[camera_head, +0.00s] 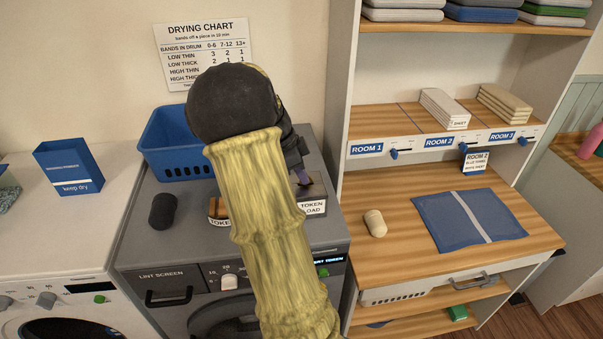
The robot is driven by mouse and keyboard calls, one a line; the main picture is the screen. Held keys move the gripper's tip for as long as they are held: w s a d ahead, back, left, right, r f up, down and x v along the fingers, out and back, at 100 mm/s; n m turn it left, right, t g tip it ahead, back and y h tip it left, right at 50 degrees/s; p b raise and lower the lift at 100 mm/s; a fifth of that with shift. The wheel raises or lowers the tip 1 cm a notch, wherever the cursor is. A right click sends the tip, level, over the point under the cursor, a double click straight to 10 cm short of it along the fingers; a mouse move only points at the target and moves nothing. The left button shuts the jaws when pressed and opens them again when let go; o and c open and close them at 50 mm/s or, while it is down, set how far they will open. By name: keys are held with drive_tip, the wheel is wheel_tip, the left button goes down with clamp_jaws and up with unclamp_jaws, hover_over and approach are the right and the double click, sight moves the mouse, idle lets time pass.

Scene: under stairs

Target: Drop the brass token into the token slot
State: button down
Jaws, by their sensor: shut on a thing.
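My gripper (302,177) is at the right rear of the grey dryer's top (190,235), partly hidden behind my own dark wrist and yellow-sleeved arm. It is shut, with its purple-tinted tips just above a small box labelled "TOKEN" and "LOAD" (313,207). The brass token cannot be made out between the fingers. The slot opening is hard to tell at this size. A second small holder, labelled "TOKEN" (219,221), stands left of my arm and is partly covered by it. A display on the dryer's front (329,261) reads partly "RT TOKEN".
A blue basket (180,160) stands behind, a dark cylinder (163,211) at left. A blue "keep dry" box (69,167) is on the left machine. Right, a wooden shelf unit holds a cream roll (375,223) and a folded blue cloth (440,225).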

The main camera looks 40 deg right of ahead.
drive_tip(key=c, duration=1.5)
unclamp_jaws()
drive_tip(key=shift+o, duration=0.2)
drive_tip(key=o, duration=0.4)
drive_tip(key=shift+r+p, duration=1.95)
drive_tip(key=shift+r, duration=0.55)
